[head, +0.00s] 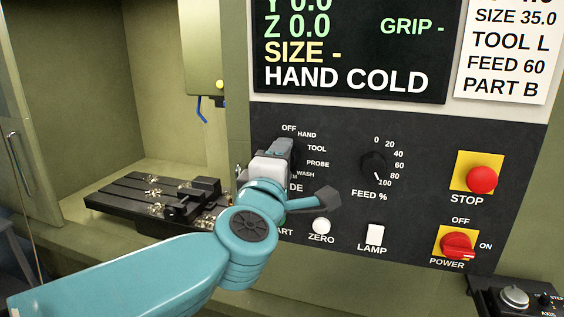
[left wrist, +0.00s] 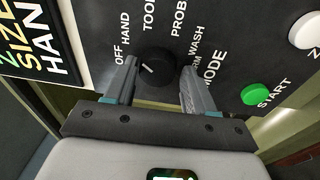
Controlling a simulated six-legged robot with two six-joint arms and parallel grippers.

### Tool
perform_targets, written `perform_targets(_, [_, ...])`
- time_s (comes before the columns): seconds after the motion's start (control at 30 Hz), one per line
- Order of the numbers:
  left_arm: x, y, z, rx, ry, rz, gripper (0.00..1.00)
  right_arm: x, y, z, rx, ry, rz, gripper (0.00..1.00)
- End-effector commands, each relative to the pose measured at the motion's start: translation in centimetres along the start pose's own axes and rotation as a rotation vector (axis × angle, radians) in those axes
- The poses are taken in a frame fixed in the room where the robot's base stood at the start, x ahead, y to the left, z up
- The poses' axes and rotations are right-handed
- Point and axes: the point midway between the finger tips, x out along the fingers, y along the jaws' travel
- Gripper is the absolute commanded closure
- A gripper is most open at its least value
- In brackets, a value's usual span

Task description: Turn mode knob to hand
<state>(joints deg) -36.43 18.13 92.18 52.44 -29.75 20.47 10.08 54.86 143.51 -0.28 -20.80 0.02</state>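The black mode knob (left wrist: 158,68) sits on the dark panel in the left wrist view, ringed by the labels OFF, HAND, TOOL, PROBE, WARM and WASH. A short white mark shows on its left part; I cannot tell exactly which label it points to. My left gripper (left wrist: 157,76) is open, with one finger on each side of the knob and narrow gaps seeming to remain. In the head view my left gripper (head: 281,150) is at the panel and hides the knob and part of its labels. My right gripper is not in view.
Right of the mode dial are the FEED % knob (head: 373,166), red STOP button (head: 481,180), LAMP switch (head: 375,235), ZERO button (head: 321,226) and red POWER switch (head: 458,246). A green START button (left wrist: 256,94) is near my fingers. The screen (head: 350,50) reads HAND COLD.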

Motion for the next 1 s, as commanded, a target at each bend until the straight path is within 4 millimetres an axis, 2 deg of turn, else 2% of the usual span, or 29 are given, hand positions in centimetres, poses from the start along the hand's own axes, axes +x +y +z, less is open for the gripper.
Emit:
perform_targets(0.33, [-0.1, 0.1, -0.1, -0.001, 0.001, 0.004, 0.32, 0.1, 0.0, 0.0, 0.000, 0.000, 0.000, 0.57])
perform_targets(0.47, [-1.4, 0.1, -0.1, -0.002, 0.001, 0.005, 0.32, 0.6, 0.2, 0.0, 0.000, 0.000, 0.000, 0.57])
perform_targets(0.57, [-3.6, 0.0, 0.0, -0.002, -0.001, 0.007, 0.32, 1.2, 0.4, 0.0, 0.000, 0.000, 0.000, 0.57])
perform_targets(0.8, [-10.1, 0.1, 0.0, -0.003, -0.002, 0.007, 0.32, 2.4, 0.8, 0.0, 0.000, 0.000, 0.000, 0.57])
perform_targets(1.0, [-14.3, 0.1, 0.0, -0.002, -0.001, 0.006, 0.32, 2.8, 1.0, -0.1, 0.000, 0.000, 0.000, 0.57])
